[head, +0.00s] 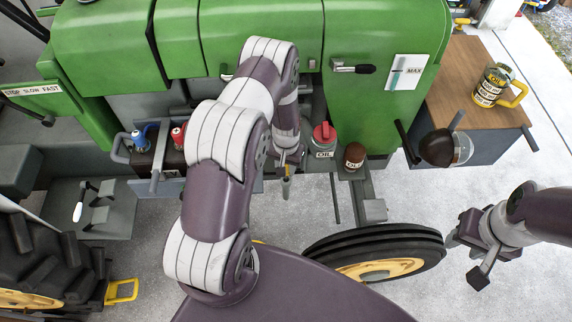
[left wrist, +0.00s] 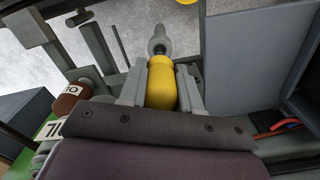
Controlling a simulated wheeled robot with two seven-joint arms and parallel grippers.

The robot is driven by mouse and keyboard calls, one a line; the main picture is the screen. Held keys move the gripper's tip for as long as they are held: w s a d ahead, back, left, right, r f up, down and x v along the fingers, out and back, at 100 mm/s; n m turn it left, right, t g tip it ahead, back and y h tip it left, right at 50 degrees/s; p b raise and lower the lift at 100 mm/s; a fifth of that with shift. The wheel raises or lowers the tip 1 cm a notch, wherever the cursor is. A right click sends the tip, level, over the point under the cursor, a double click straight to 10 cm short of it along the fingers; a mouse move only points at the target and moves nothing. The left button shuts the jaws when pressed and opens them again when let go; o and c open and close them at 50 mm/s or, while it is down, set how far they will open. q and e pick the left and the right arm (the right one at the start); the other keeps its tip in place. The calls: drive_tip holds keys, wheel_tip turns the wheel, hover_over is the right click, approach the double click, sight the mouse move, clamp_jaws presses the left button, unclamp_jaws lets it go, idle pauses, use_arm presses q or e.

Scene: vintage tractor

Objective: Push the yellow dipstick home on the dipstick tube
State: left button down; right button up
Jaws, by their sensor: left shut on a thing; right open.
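The yellow dipstick (left wrist: 161,84) shows in the left wrist view, its rounded yellow handle between the fingers of my left gripper (left wrist: 160,76). Just beyond the handle are a dark ring and a grey rounded end, which looks like the dipstick tube (left wrist: 158,43). Handle and tube look roughly in line; I cannot tell whether a gap is left. In the head view my left gripper (head: 287,158) points down beside the tractor, with a bit of yellow and a grey tapered piece below it. My right gripper (head: 476,248) is open and empty, right of the front wheel.
The green tractor hood (head: 250,40) is behind. A wooden-topped bench (head: 462,85) holds a yellow oil jug (head: 490,86).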

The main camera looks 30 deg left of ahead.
use_arm(q)
drive_tip(key=shift+f+b, duration=2)
drive_tip(key=shift+f, duration=0.45)
drive_tip(key=c, duration=0.7)
unclamp_jaws()
drive_tip(key=shift+r, duration=0.15)
drive_tip(key=shift+w+r, duration=0.1)
drive_tip(key=shift+r, duration=0.25)
wheel_tip(320, 180, up, 11)
drive_tip(key=shift+f+b, duration=0.1)
drive_tip(key=shift+b, duration=1.1)
drive_tip(key=shift+r, duration=0.5)
